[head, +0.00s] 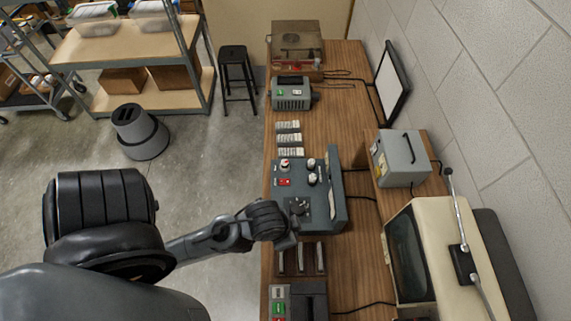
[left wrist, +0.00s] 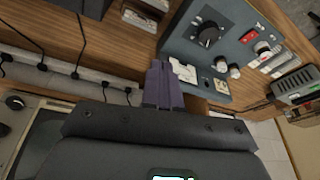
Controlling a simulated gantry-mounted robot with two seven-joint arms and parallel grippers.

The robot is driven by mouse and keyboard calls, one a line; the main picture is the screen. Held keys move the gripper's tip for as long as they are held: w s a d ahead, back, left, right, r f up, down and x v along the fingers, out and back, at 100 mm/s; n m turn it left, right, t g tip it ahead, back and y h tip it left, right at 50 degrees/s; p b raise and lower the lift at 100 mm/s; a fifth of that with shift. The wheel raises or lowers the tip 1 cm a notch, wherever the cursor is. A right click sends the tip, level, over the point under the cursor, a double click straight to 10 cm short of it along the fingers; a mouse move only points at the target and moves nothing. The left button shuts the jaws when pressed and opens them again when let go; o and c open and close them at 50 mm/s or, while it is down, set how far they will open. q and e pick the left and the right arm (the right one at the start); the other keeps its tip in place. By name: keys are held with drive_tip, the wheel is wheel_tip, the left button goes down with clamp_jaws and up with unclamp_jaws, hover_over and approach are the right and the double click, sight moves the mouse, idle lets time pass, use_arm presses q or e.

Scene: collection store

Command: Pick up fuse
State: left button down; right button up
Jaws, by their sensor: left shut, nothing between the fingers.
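A dark grey control box (head: 280,205) stands on the wooden bench, with a black dial, a red switch and several small white-topped round parts on its top. It also shows in the left wrist view (left wrist: 193,42). One white-topped part (head: 311,163) sits near the far edge, another (head: 312,178) just in front of it. I cannot tell which, if any, is the fuse. My left gripper (head: 292,240) is at the box's near side; its closed fingers (left wrist: 163,68) are beside the box edge, empty, close to a white piece (left wrist: 184,71) on the box. My right gripper is not in view.
A slotted rack (head: 301,258) and a switch box (head: 298,301) stand nearer on the bench. Small pale packs (head: 289,139) and a grey unit (head: 291,95) are behind the control box. A beige machine (head: 430,225) and a grey case (head: 398,157) stand right.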

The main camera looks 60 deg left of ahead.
use_arm(q)
drive_tip(key=c, duration=1.8)
unclamp_jaws()
drive_tip(key=o, duration=1.1)
drive_tip(key=shift+c, duration=0.2)
